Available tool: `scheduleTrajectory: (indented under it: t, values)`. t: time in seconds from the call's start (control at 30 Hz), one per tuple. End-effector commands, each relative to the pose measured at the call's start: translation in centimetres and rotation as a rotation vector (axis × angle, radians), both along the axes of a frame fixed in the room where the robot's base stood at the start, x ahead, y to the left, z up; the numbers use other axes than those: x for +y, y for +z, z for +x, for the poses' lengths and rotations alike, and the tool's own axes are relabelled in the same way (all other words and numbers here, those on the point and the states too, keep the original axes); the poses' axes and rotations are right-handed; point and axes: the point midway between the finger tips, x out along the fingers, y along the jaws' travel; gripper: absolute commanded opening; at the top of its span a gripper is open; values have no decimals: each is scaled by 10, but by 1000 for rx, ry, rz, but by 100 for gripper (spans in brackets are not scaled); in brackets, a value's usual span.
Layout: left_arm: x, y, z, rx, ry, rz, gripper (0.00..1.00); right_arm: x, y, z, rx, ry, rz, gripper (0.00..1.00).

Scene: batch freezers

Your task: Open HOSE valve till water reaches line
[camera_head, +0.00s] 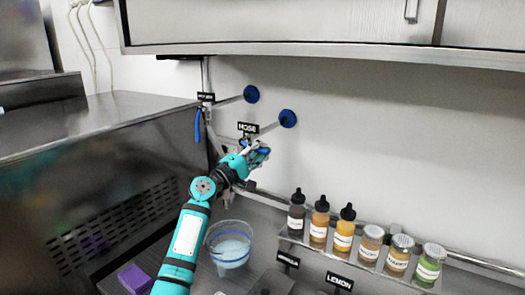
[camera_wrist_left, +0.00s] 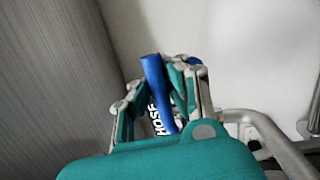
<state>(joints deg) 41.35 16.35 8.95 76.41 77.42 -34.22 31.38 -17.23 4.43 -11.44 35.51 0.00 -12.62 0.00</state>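The HOSE label (camera_head: 247,127) is on the back wall. My left gripper (camera_head: 258,153) is at the valve just below it. In the left wrist view, the blue valve handle (camera_wrist_left: 154,80) stands between the two fingers of my left gripper (camera_wrist_left: 165,88). The fingers are close on both sides of the handle, but I cannot tell whether they press on it. A clear container (camera_head: 216,232) stands below, with pale water (camera_head: 230,250) inside and a blue line around its side. The exact water level against the line is unclear. My right gripper is not in view.
Another blue-handled valve (camera_head: 198,124) hangs to the left. Two blue round knobs (camera_head: 251,94) (camera_head: 288,118) stick out from the wall. A rack (camera_head: 340,262) of several bottles and jars is at the right. A purple block (camera_head: 134,278) lies at the front left.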

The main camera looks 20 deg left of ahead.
Motion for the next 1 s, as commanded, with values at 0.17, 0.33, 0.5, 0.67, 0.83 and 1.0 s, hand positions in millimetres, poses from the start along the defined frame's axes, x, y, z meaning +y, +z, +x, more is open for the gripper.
scheduleTrajectory:
  t: [0.17,0.33,0.5,0.67,0.83,1.0]
  values:
    - [1,-4,0,7,-1,-3,8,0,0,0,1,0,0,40]
    - [1,-2,0,3,0,-1,30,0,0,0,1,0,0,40]
    - [0,-1,0,2,0,1,38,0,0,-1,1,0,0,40]
    - [1,-1,-1,1,0,1,38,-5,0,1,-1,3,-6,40]
    - [6,-6,-15,1,1,2,38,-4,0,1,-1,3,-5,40]
    - [17,-15,-47,3,3,4,38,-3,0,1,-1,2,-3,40]
